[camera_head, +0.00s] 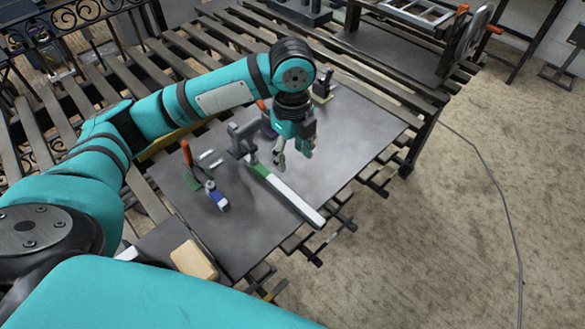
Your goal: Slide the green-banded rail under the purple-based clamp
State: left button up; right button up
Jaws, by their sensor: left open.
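The rail (293,196) is a long pale bar with a green band (261,169) near its far end. It lies slantwise on the dark plate, its near end by the plate's front right edge. A clamp with a purple base (268,129) stands beyond the rail, partly hidden behind my left gripper. My left gripper (295,155) is open, pointing down near the green-banded end, and appears empty. I cannot tell its exact height over the plate. A grey clamp-like fixture (243,138) stands by the rail's far end. My right gripper is not in view.
A clamp with an orange handle (187,153) and a blue-and-white piece (216,197) stand on the plate's left. A yellow-based clamp (322,88) is at the back. A wooden block (194,260) lies at the front left. The plate's right side (355,135) is clear.

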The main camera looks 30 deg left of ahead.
aim_at(292, 196)
pick_arm(q)
notch_tip(292, 196, down, 15)
jog(key=shift+p, duration=1.1)
jog(key=shift+f, duration=0.9)
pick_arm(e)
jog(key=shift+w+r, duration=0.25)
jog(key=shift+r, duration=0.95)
pick_arm(q)
grip_shut()
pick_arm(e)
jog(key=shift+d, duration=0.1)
